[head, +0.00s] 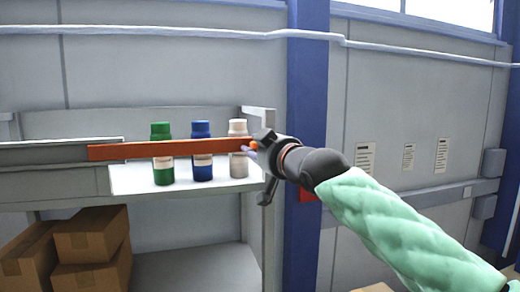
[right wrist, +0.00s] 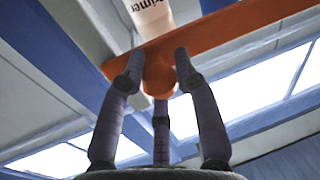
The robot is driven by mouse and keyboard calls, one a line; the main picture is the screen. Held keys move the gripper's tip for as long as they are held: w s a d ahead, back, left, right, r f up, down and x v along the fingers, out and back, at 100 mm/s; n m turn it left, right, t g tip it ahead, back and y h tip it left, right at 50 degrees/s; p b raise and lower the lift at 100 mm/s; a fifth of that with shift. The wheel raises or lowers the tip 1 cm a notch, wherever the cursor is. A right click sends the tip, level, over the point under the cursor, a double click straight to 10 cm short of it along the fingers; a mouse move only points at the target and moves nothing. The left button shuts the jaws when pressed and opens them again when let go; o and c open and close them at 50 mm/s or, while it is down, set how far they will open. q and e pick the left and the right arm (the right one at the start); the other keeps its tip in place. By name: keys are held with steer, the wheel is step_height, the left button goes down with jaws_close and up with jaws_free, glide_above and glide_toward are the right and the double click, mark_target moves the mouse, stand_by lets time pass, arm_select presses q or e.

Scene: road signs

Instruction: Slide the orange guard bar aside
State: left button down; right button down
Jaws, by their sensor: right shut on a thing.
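The orange guard bar (head: 170,149) runs level across the front of the shelf, in front of the bottles. Its left end meets a grey rail on the shelf's left part, and its right end is at my right gripper (head: 254,147). In the right wrist view the bar (right wrist: 225,33) crosses the top, and the fingers of my right gripper (right wrist: 158,75) are closed around an orange knob (right wrist: 158,76) on it. The knob is mostly hidden in the head view. My left gripper is not in view.
Green (head: 163,170), blue (head: 202,168) and white (head: 238,165) bottles stand on the shelf (head: 135,182) behind the bar. The white one also shows in the right wrist view (right wrist: 150,15). Cardboard boxes (head: 92,235) sit below. A blue post (head: 306,100) stands right of the shelf.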

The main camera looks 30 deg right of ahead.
mark_target(89, 154)
steer(key=w+a+b, duration=0.1)
steer(key=a+b, duration=0.1)
steer(key=a, duration=0.3)
steer(key=w+a+b, duration=0.1)
steer(key=a, duration=0.5)
steer(key=w+a+b, duration=0.2)
steer(key=a, duration=0.4)
steer(key=shift+f+b, duration=0.25)
steer(key=shift+b, duration=0.1)
steer(key=w+a, duration=0.1)
steer(key=a, duration=0.4)
steer(key=w+a+p, duration=0.1)
steer(key=a, duration=0.5)
steer(key=w+a+p, duration=0.1)
steer(key=w+a, duration=0.1)
steer(key=a, duration=0.3)
steer(key=shift+a+r, duration=0.2)
steer(key=shift+a, duration=0.15)
steer(key=shift+w+a, duration=0.1)
steer(key=shift+a, duration=0.4)
steer(key=c, duration=1)
jaws_free()
steer(key=shift+a, duration=0.1)
steer(key=shift+o, duration=0.5)
steer(key=shift+w+a, duration=0.15)
